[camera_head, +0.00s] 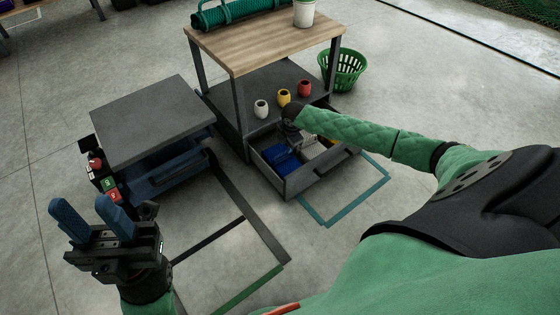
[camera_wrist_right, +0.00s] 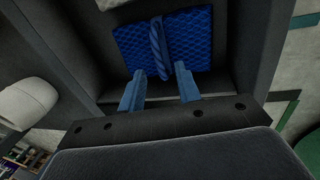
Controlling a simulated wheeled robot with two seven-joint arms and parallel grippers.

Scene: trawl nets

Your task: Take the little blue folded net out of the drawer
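The little blue folded net (camera_head: 283,160) lies in the open grey drawer (camera_head: 318,178) under the wood-topped workbench. In the right wrist view the net (camera_wrist_right: 190,42) shows a mesh pattern and a twisted blue loop or band across its middle. My right gripper (camera_wrist_right: 160,85) is open, its two blue fingers at the near edge of the net on either side of the band's line; whether they touch it I cannot tell. In the head view the right hand reaches over the drawer and its fingers are hidden. My left gripper (camera_head: 92,215) is open and empty at the lower left.
The workbench (camera_head: 266,38) carries a green net roll (camera_head: 235,12) and a white pot. White, yellow and red cups (camera_head: 284,97) stand on its shelf above the drawer. A grey-topped unit (camera_head: 150,118) stands left, a green basket (camera_head: 342,70) right. Other pale items share the drawer.

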